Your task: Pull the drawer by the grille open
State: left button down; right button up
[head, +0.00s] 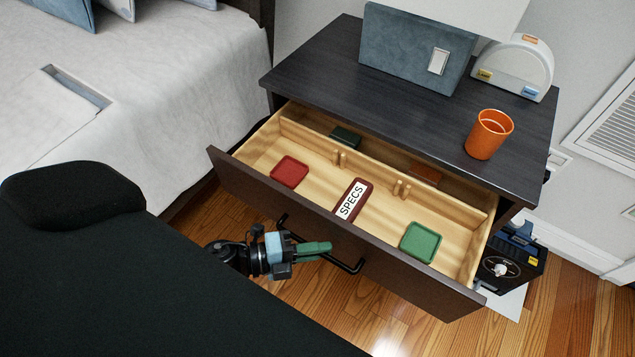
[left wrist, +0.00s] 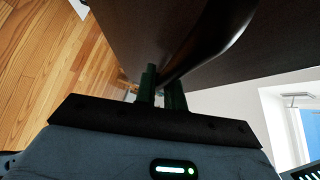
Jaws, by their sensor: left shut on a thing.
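The nightstand's drawer (head: 330,238) stands pulled out, with its pale wooden inside showing. It holds a red tray (head: 289,172), a green tray (head: 421,241) and a dark red case marked SPECS (head: 352,200). A black bar handle (head: 346,266) runs along the drawer's front. My left gripper (head: 318,248) is shut on the handle near its middle; the dark bar also shows between the fingers in the left wrist view (left wrist: 205,45). The grille (head: 609,122) is on the wall at the right. My right gripper is not in view.
An orange cup (head: 489,134), a blue-grey lamp base (head: 415,50) and a white rounded device (head: 515,68) stand on the dark nightstand top (head: 320,62). The bed (head: 190,70) is close at the left. A black box (head: 510,264) is on the floor at the right.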

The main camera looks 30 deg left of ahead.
pick_arm(q)
jog(key=c, duration=1.8)
grip_release()
jog(key=shift+o, duration=0.2)
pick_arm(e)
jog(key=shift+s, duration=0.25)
pick_arm(q)
jog(key=shift+a, duration=0.1)
jog(key=v, duration=0.7)
jog(key=shift+s+a, duration=0.25)
jog(key=shift+s, duration=0.05)
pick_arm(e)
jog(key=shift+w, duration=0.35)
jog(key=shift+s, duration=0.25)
